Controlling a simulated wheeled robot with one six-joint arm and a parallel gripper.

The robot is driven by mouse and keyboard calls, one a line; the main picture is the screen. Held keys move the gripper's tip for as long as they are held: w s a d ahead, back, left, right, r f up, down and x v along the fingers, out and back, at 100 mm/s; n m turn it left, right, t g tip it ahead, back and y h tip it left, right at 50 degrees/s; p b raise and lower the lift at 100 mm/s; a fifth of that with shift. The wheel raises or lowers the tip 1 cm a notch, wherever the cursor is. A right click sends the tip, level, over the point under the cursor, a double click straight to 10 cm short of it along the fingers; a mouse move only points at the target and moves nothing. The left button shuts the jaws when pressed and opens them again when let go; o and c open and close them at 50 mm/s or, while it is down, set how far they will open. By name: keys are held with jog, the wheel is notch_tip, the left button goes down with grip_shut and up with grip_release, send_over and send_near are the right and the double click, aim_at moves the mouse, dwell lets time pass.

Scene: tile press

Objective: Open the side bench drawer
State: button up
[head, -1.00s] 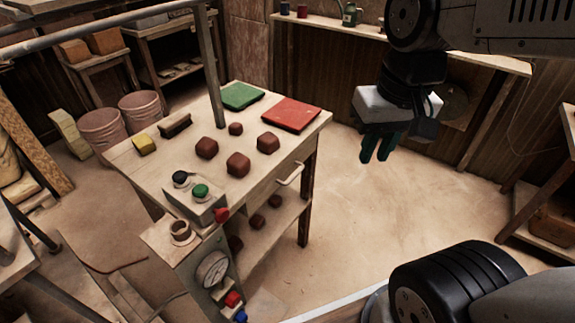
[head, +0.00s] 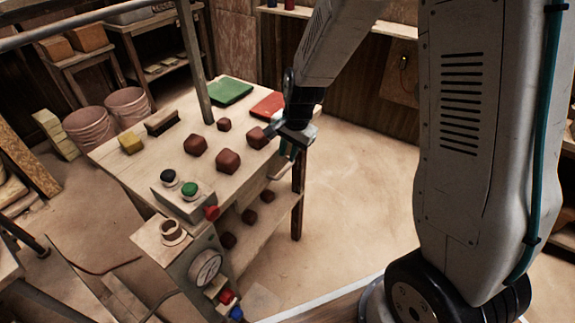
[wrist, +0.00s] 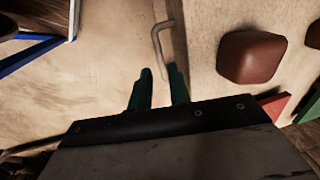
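The side bench (head: 140,160) has a pale wooden top, and its drawer is in the right-hand side under the top. The drawer handle, a thin pale metal loop, shows in the wrist view (wrist: 158,42), and partly in the head view (head: 279,172). My gripper (head: 290,152) is beside that side of the bench, close to the handle. In the wrist view its two dark green fingers (wrist: 161,80) are apart with nothing between them, pointing toward the handle. The handle lies just beyond the fingertips. The drawer front is mostly hidden, and I cannot tell any gap.
Several brown blocks (head: 228,161), a green tile (head: 231,91) and a red tile (head: 267,105) lie on the bench top. A control box (head: 183,203) stands at its near corner. A lower shelf (head: 262,232) holds more blocks. The floor right of the bench is clear.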

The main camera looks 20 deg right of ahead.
aim_at(284, 171)
jog(key=f, duration=0.4)
jog(key=w+f, duration=0.1)
jog(key=f, duration=0.1)
jog(key=shift+a+f, duration=0.2)
jog(key=shift+a, duration=0.1)
